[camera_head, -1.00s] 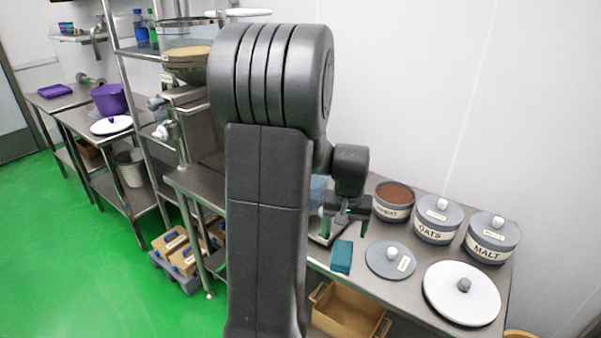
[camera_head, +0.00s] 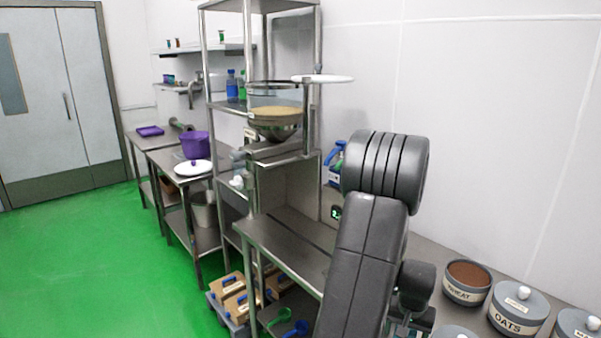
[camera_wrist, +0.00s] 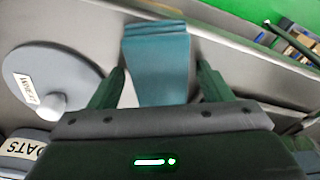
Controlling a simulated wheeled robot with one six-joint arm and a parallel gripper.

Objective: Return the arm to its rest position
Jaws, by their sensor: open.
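My gripper (camera_wrist: 161,84) is open, with its two dark fingers apart and nothing held between them. In the wrist view, a teal folded cloth or pad (camera_wrist: 158,62) lies on the steel table, beyond and between the fingertips. I cannot tell how high the fingers are above it. In the head view my arm is bent, with its elbow raised at the right of centre. The gripper there is mostly hidden behind my arm and cut off by the bottom edge.
Right of my arm stand an open wheat tub (camera_head: 467,283), a lidded oats tub (camera_head: 517,311) and another lidded tub (camera_head: 577,328). A grey lid (camera_wrist: 50,78) lies left of the cloth. A steel rack with a hopper (camera_head: 276,122) stands left. The green floor (camera_head: 95,255) is clear.

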